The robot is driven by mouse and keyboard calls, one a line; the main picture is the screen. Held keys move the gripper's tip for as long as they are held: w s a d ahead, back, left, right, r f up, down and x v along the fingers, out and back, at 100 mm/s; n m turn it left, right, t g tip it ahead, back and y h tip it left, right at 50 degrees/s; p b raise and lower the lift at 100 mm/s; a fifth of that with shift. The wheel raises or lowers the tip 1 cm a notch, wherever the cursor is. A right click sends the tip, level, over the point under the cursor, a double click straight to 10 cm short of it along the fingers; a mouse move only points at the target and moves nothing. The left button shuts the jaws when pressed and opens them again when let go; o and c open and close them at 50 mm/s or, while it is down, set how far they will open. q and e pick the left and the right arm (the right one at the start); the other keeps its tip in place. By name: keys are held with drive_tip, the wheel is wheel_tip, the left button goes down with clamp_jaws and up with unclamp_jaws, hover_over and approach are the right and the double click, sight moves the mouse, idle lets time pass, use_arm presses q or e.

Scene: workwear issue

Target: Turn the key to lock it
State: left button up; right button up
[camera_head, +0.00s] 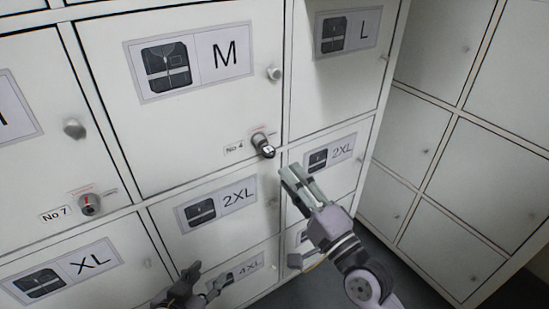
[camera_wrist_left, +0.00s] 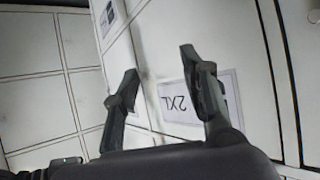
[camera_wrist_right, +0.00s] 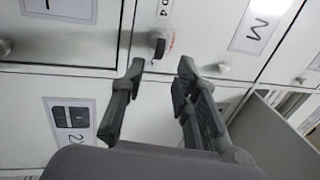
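The lock with its key (camera_head: 264,147) sits at the lower right corner of the M locker door, beside the "No 4" label. The key's dark head sticks out; its slot angle is too small to tell. In the right wrist view the key (camera_wrist_right: 157,45) appears beyond and between my fingertips. My right gripper (camera_head: 292,180) is open and empty, just below and right of the key, apart from it. My left gripper (camera_head: 207,279) is low in front of the lower lockers. It is open and empty in the left wrist view (camera_wrist_left: 158,65).
Another lock (camera_head: 89,204) labelled "No 7" is on the door to the left. Round knobs stick out from the doors, one (camera_head: 274,73) above the key. More lockers (camera_head: 465,190) stand at the right. Dark floor shows at the bottom.

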sight(273, 155)
drive_tip(key=shift+x, duration=1.15)
drive_tip(key=shift+w+a, duration=0.1)
drive_tip(key=shift+w, duration=0.05)
drive_tip(key=shift+p+x, duration=0.45)
drive_tip(key=shift+x, duration=0.7)
use_arm(q)
drive_tip(key=s+a+f+g+y, duration=0.1)
drive_tip(key=s+a+f+g, duration=0.1)
drive_tip(key=s+f+g, duration=0.1)
drive_tip(key=shift+s+f+g, duration=0.3)
drive_tip(key=shift+s+f, duration=0.3)
drive_tip(key=shift+s, duration=0.55)
use_arm(e)
drive_tip(key=shift+x, duration=1.15)
clamp_jaws()
use_arm(q)
drive_tip(key=shift+s+a+f+g+p, duration=0.25)
drive_tip(key=shift+s+g, duration=0.1)
drive_tip(key=shift+s, duration=0.25)
drive_tip(key=shift+s+a+f+g+p, duration=0.15)
drive_tip(key=shift+s+f+g+p, duration=0.15)
drive_tip(key=shift+s, duration=0.3)
use_arm(e)
drive_tip(key=shift+w+r, duration=0.1)
drive_tip(key=shift+r, duration=0.25)
use_arm(q)
drive_tip(key=shift+w+r, duration=0.1)
drive_tip(key=shift+w, duration=0.05)
